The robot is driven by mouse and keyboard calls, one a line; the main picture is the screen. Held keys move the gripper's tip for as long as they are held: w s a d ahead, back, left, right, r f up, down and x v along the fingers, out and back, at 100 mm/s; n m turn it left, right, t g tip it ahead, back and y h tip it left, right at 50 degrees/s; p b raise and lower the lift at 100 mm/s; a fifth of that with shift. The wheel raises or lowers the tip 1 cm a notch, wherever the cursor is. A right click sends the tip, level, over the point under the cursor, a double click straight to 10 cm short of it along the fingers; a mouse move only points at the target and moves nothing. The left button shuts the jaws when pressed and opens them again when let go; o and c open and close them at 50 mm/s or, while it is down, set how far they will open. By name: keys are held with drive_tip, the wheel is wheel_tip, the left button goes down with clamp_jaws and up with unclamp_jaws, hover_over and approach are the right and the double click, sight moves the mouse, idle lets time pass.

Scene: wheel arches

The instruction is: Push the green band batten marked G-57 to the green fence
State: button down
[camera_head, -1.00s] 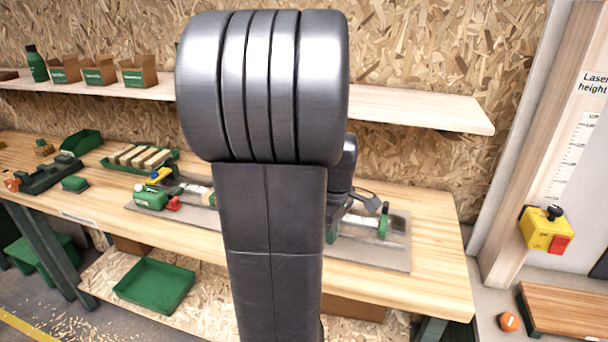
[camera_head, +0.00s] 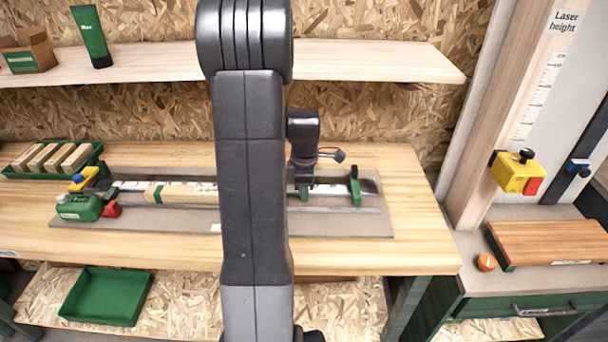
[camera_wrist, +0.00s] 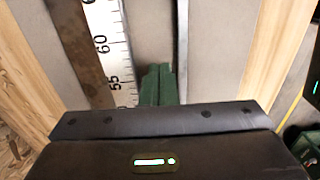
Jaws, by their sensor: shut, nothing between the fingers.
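A pale wooden batten with a green band (camera_head: 185,193) lies in a long fixture on the bench in the head view. My arm hides its right part, and no G-57 mark is legible. An upright green stop (camera_head: 355,186), apparently the green fence, stands at the fixture's right end. My gripper (camera_head: 303,190) points down over the fixture, between my arm and that stop. It is shut and empty. In the wrist view its green fingers (camera_wrist: 158,75) sit together beside a white scale showing 55 and 60. I cannot tell whether they touch the batten.
A green clamp (camera_head: 80,207) with red and yellow parts sits at the fixture's left end. A green tray of wooden blocks (camera_head: 94,149) is further left. A shelf (camera_head: 370,62) runs behind. Bare bench lies right of the fixture.

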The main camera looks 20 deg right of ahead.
drive_tip(key=shift+w+a+f+p, duration=0.1)
drive_tip(key=shift+w+a+p, duration=0.1)
drive_tip(key=shift+a, duration=0.45)
drive_tip(key=shift+w+a+f+p, duration=0.1)
drive_tip(key=shift+w+a+p, duration=0.05)
drive_tip(key=shift+a, duration=0.45)
drive_tip(key=shift+w+a+f+p, duration=0.1)
drive_tip(key=shift+w+a+p, duration=0.1)
drive_tip(key=shift+a, duration=0.45)
drive_tip(key=w+a, duration=0.1)
drive_tip(key=a, duration=0.2)
drive_tip(key=w+a, duration=0.1)
drive_tip(key=a, duration=0.3)
drive_tip(key=w+a+b, duration=0.1)
drive_tip(key=a, duration=0.3)
drive_tip(key=shift+w+a, duration=0.15)
drive_tip(key=shift+a, duration=0.05)
drive_tip(key=shift+d, duration=0.1)
